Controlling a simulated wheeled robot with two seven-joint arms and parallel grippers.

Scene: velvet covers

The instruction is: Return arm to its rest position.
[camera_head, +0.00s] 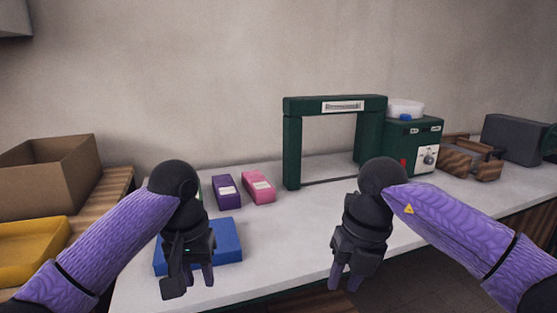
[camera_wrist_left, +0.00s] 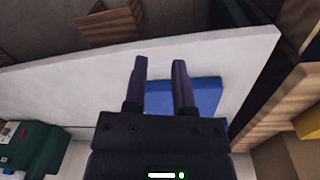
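My left gripper (camera_head: 202,276) hangs fingers down in front of the blue flat block or mat (camera_head: 226,240) on the white table. In the left wrist view its two fingers (camera_wrist_left: 160,82) are apart with nothing between them, and the blue thing (camera_wrist_left: 208,95) lies beyond them. My right gripper (camera_head: 346,277) hangs fingers down over the table's front edge at the right. Its fingers are slightly apart and I see nothing held in them. Both forearms are in purple covers.
A purple box (camera_head: 226,191) and a pink box (camera_head: 258,187) lie on the white table (camera_head: 290,235). A dark green arch (camera_head: 292,150) and a green machine (camera_head: 415,145) stand behind. A cardboard box (camera_head: 65,175) and a yellow tray (camera_head: 30,250) are left. The table's middle is clear.

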